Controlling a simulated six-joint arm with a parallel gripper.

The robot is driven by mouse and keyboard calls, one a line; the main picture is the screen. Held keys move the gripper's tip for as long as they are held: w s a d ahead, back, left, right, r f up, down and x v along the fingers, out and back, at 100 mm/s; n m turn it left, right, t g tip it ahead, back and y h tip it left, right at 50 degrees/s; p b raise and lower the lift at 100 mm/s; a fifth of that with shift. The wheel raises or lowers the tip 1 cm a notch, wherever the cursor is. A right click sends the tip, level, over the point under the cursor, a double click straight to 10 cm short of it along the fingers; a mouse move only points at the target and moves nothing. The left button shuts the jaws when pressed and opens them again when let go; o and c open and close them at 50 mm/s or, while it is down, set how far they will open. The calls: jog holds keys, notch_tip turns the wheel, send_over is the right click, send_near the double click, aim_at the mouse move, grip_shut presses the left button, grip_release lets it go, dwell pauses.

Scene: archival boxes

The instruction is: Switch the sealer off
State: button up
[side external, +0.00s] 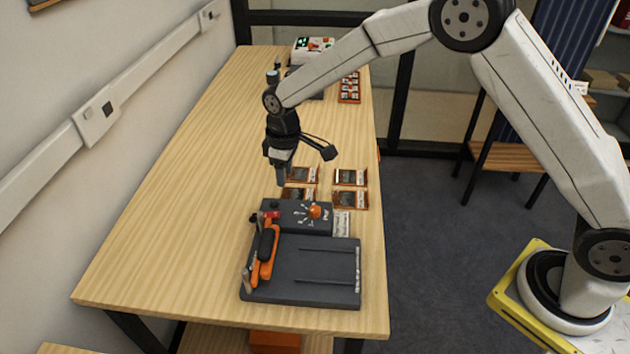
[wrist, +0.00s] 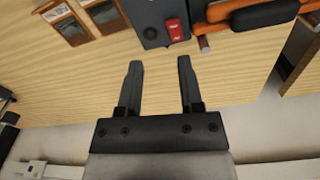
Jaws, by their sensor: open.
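The sealer (side external: 300,270) is a dark grey machine at the near end of the table, with an orange lever and black grip (side external: 266,250) along its left side. Its raised rear panel carries an orange knob (side external: 315,212) and a small red switch (side external: 272,214). Which way the switch is set is too small to tell. My gripper (wrist: 160,63) is open and empty. In the side view my gripper (side external: 281,182) is above the table just behind the switch, apart from the sealer.
Several framed brown cards (side external: 350,177) lie behind the sealer, right of my gripper. A white device with green lights (side external: 312,48) and a tray of small items (side external: 349,90) stand at the far end. The table's left side (side external: 180,200) is clear up to the wall.

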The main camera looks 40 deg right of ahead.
jog(key=n, duration=0.2)
send_near(261, 210)
jog(key=shift+s+a+r+g, duration=0.15)
jog(key=shift+s+a, duration=0.2)
jog(key=shift+s, duration=0.1)
jog(key=shift+s+a+r+g, duration=0.15)
jog(key=shift+s+a, duration=0.2)
jog(key=shift+s, duration=0.15)
jog(key=shift+f, duration=0.1)
jog(key=shift+f, duration=3.8)
jog(key=shift+c, duration=0.2)
grip_shut()
